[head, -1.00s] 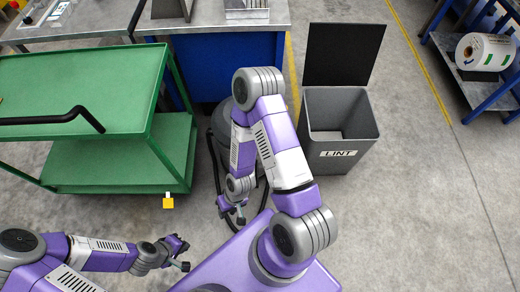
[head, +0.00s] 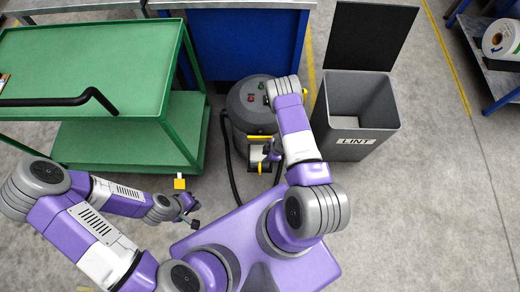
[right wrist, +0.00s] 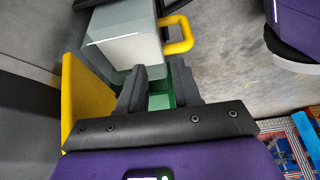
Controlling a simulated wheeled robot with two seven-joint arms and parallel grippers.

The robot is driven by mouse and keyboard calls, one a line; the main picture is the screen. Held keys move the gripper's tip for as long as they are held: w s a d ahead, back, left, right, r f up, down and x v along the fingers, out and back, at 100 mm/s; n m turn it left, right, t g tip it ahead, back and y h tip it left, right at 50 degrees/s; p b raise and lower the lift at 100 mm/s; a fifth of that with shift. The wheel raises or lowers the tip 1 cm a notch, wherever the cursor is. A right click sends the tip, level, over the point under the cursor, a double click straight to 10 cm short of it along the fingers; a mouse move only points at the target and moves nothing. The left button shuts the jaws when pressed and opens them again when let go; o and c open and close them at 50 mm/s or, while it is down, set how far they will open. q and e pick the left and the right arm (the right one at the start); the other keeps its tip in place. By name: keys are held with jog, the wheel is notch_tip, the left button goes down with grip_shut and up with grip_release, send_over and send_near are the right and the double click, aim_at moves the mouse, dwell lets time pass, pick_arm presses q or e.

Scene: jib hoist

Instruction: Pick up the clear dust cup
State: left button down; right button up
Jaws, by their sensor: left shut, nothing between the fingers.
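The clear dust cup (right wrist: 97,47) is a see-through box with a white block inside and a yellow loop handle (right wrist: 180,35). In the head view the cup (head: 256,153) is low on the front of a grey vacuum (head: 248,97), partly hidden by my right arm. My right gripper (right wrist: 160,85) is open beside the cup, its fingers apart below the handle in the wrist view. I cannot tell whether they touch the cup. In the head view my right gripper (head: 270,150) is small and partly hidden. My left gripper (head: 191,212) is shut and empty, left of the vacuum.
An open grey LINT bin (head: 357,112) stands right of the vacuum. A dark hose (head: 228,160) runs down the vacuum's left side.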

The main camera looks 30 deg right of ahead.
aim_at(260, 162)
jog(key=b+x, duration=0.1)
jog(key=x, duration=0.4)
jog(key=b+x, duration=0.1)
jog(key=x, duration=0.1)
jog(key=shift+a+f+b, duration=0.1)
jog(key=shift+a+b, duration=0.2)
grip_shut()
dwell(1.1)
